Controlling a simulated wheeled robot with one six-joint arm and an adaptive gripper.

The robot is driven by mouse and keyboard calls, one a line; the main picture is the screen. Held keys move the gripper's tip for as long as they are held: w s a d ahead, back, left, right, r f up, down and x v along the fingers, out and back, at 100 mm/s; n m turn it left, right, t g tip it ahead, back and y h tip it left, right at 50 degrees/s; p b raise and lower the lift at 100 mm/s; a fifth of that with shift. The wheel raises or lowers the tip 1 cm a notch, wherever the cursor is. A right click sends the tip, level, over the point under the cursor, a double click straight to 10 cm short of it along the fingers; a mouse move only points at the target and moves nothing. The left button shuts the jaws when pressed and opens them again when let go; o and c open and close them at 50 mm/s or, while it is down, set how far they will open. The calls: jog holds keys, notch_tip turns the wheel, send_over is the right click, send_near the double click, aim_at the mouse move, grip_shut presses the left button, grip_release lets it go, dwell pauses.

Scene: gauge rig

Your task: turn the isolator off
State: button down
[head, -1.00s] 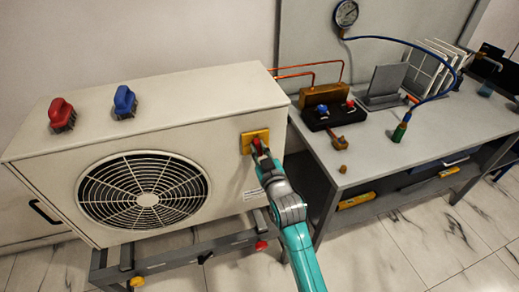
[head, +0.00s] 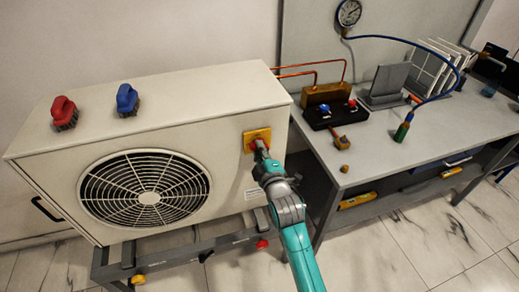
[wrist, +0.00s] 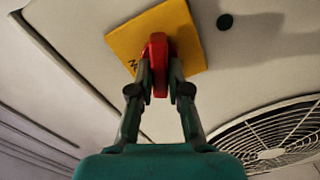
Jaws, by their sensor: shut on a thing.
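The isolator is a yellow plate (head: 250,136) with a red handle, on the front of the white outdoor unit near its right edge. In the wrist view the yellow plate (wrist: 187,20) sits behind the red handle (wrist: 157,50). My gripper (wrist: 160,78) is shut on the red handle, one finger on each side of it. In the head view my gripper (head: 262,150) reaches the plate from the lower right and hides part of the handle. A dark letter shows on the plate beside the handle; the rest of the lettering is hidden.
The white unit (head: 60,165) stands on a grey frame, with a round fan grille (head: 147,190) left of the isolator. A grey workbench (head: 385,165) with gauge and hoses stands at right.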

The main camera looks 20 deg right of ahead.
jog(key=n, duration=0.4)
jog(key=shift+f+n, duration=0.2)
jog(key=shift+n, duration=0.1)
dwell(0.5)
jog(key=c, duration=1.1)
grip_release()
jog(key=s, duration=1.2)
